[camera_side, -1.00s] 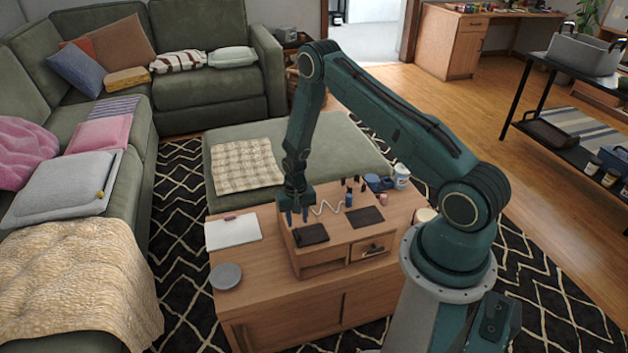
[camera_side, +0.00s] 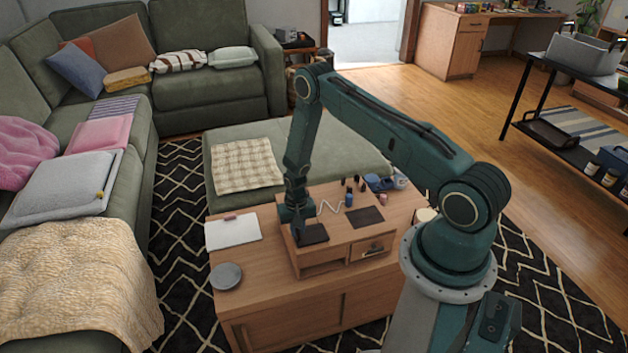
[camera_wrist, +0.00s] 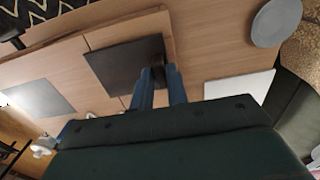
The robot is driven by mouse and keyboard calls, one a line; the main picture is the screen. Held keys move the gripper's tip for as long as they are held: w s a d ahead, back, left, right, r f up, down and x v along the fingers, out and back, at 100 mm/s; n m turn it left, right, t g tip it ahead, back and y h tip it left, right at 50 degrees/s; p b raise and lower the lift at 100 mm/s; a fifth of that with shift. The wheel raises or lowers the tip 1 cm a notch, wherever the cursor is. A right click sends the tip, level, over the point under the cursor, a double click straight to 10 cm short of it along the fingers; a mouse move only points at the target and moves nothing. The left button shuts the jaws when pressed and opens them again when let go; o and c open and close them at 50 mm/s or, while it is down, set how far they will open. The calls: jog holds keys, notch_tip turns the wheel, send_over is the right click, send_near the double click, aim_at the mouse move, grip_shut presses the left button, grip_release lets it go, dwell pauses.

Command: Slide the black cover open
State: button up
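The black cover (camera_side: 314,234) is a dark flat panel on top of the wooden box, at its left part. It also shows in the wrist view (camera_wrist: 118,66), lying flat. My gripper (camera_side: 297,237) is down at the cover's left end in the side view and hides part of that edge. In the wrist view the two blue fingers (camera_wrist: 159,72) are apart, with their tips at the cover's edge. A darker strip shows just beyond the tips. Whether the tips touch the cover cannot be told.
The wooden box (camera_side: 322,268) has a drawer (camera_side: 374,248) and a second dark panel (camera_side: 367,217). A white sheet (camera_side: 233,232) and a grey dish (camera_side: 226,276) lie on the cabinet to the left.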

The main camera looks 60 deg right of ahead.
aim_at(324, 231)
grip_shut()
jog(key=shift+d, duration=0.1)
jog(key=s+d, duration=0.6)
jog(key=shift+s+d, duration=0.15)
jog(key=o, duration=0.5)
grip_release()
jog(key=shift+r, duration=0.1)
